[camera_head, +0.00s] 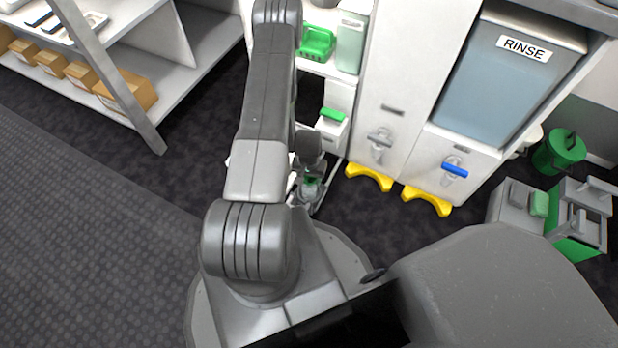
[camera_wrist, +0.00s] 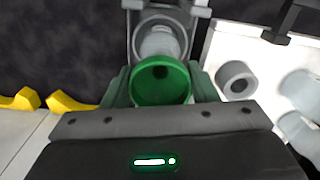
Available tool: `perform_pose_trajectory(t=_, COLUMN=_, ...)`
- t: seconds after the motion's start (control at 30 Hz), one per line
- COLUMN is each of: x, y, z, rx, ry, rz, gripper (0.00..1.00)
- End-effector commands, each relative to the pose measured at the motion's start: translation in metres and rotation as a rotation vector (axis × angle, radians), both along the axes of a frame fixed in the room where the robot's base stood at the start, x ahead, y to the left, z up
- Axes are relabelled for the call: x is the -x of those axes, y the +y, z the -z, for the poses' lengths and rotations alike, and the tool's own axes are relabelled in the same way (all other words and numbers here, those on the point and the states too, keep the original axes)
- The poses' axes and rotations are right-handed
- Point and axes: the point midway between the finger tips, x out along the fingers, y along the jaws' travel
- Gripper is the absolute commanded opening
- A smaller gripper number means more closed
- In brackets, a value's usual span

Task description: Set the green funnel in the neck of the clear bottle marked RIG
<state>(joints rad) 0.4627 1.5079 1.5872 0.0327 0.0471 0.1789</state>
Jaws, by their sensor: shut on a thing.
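The green funnel (camera_wrist: 160,84) is between the fingers of my gripper (camera_wrist: 160,78) in the wrist view, its wide mouth facing the camera. My gripper is shut on it. A clear, pale cylindrical thing (camera_wrist: 160,43), perhaps a bottle, shows just past the funnel inside a grey frame. I see no RIG mark on it. The funnel's spout is hidden, so I cannot tell whether it touches or enters anything. In the head view my gripper (camera_head: 310,190) is low beyond my arm, with a bit of green at it; my arm hides most of that area.
A white surface right in the wrist view holds a grey ring-topped cylinder (camera_wrist: 237,80) and pale clear containers (camera_wrist: 300,92). The head view shows a RINSE tank (camera_head: 505,85), yellow floor pieces (camera_head: 427,200), a green bin (camera_head: 560,152) and a shelf with boxes (camera_head: 125,92). Carpet left is clear.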

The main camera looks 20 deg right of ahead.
Motion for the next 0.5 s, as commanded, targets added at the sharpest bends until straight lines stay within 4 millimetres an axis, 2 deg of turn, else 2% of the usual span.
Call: perform_pose_trajectory(t=0.5, x=-0.0003, y=-0.0001, z=0.0043, rx=0.001, ry=-0.001, rz=0.0, gripper=0.31)
